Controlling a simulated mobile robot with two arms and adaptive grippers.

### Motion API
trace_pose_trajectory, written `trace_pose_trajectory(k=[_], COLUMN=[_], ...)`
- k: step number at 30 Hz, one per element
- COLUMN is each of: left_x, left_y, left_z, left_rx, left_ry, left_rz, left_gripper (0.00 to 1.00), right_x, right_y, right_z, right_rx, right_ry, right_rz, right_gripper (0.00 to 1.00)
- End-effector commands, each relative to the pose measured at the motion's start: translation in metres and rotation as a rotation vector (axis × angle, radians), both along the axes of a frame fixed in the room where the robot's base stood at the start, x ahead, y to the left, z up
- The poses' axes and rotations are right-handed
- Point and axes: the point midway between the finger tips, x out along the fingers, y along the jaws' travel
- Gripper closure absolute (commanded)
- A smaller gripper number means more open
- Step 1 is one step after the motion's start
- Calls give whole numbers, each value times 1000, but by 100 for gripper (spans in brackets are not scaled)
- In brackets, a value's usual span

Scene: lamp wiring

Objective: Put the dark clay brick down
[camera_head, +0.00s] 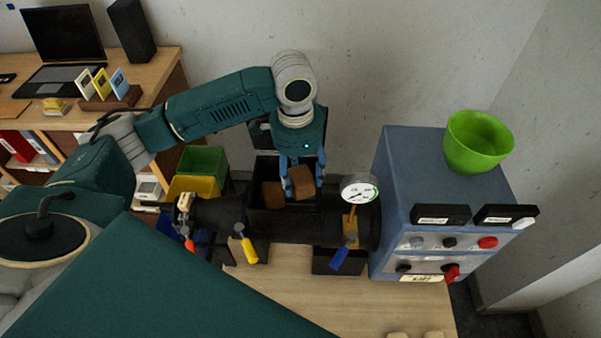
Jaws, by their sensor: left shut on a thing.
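My left gripper (302,170) points down, its blue fingers shut on a brown brick, the dark clay brick (303,184). It holds the brick at the mouth of a black open box (256,225) in the middle of the bench. Another brown brick (272,195) lies in the box just left of the held one. Whether the held brick touches the box floor cannot be told. My right gripper is not in view.
A round gauge (359,189) stands right of the box, close to the gripper. A blue cabinet (410,170) carries a green bowl (477,142). Green (203,162) and yellow (194,187) bins stand left. The wooden bench top (290,285) is mostly clear in front.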

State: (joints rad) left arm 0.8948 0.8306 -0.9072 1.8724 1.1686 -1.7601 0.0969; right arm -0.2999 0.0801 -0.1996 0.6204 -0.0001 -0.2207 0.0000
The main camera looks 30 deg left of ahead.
Motion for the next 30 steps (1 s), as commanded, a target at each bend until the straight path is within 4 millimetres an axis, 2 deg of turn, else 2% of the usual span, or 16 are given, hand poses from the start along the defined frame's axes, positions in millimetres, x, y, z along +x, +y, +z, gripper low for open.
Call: trace_pose_trajectory(k=[17,18,20,30], left_x=[1,0,0,0], left_y=[0,0,0,0], left_z=[-11,-12,-12,-11], left_rx=[-1,-1,-1,-1], left_ry=[-1,1,1,0], left_rz=[0,0,0,0], left_gripper=[100,39,27,27], right_x=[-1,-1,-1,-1], right_y=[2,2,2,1], right_z=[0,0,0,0], right_rx=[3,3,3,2], right_ry=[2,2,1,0], right_rz=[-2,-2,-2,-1], right_gripper=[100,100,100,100])
